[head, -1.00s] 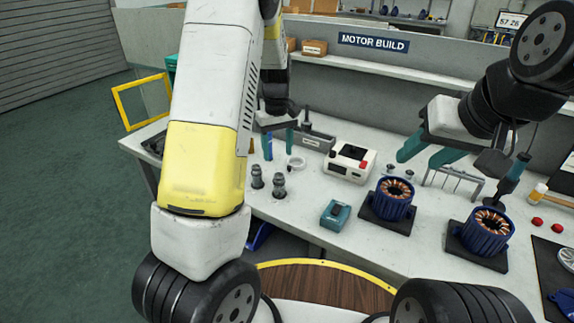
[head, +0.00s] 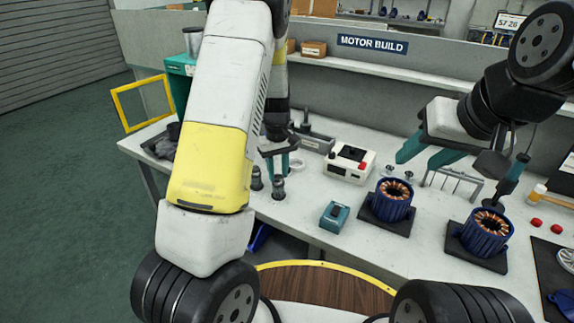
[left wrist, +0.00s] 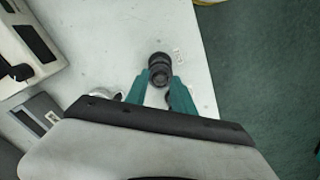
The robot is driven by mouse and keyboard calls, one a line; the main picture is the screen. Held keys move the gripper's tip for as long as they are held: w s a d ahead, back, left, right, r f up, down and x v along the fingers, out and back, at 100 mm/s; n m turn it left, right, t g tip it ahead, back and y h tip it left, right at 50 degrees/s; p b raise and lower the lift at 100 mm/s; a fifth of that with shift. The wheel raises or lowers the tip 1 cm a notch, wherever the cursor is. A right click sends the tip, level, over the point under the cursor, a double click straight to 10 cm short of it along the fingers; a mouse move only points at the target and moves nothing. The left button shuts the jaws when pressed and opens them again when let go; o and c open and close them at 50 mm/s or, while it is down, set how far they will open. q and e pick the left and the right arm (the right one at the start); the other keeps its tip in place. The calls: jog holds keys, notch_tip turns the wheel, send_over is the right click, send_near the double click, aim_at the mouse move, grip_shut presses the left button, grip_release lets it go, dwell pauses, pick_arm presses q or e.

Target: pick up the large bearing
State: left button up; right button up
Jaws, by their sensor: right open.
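A pale ring, which looks like the large bearing (head: 297,164), lies on the workbench beside my left gripper. In the left wrist view a silvery ring (left wrist: 104,94) shows left of the fingers, partly hidden by my gripper. My left gripper (head: 277,163) points down with its teal fingers apart, above two dark upright stepped parts. In the left wrist view one dark part (left wrist: 160,68) shows at the fingertips (left wrist: 161,79); I cannot tell whether they touch. My right gripper (head: 421,158) is open and empty above the right part of the bench.
The two dark upright parts (head: 278,188) stand near the bench's front edge. A white box with a red button (head: 349,164), a teal box (head: 334,216) and two blue stators with copper windings (head: 391,200) (head: 485,233) stand to the right. The bench (head: 300,209) is clear before the teal box.

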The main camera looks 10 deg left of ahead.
pick_arm(q)
jog(key=shift+c, duration=1.4)
jog(key=shift+r, duration=0.15)
jog(key=shift+r, duration=0.65)
notch_tip(320, 180, up, 2)
jog(key=shift+r, duration=0.15)
jog(key=s+d, duration=0.3)
jog(key=s, duration=0.4)
jog(key=s+d+r, duration=0.1)
jog(key=s+d, duration=0.1)
jog(key=s, duration=0.6)
jog(key=shift+d, duration=0.4)
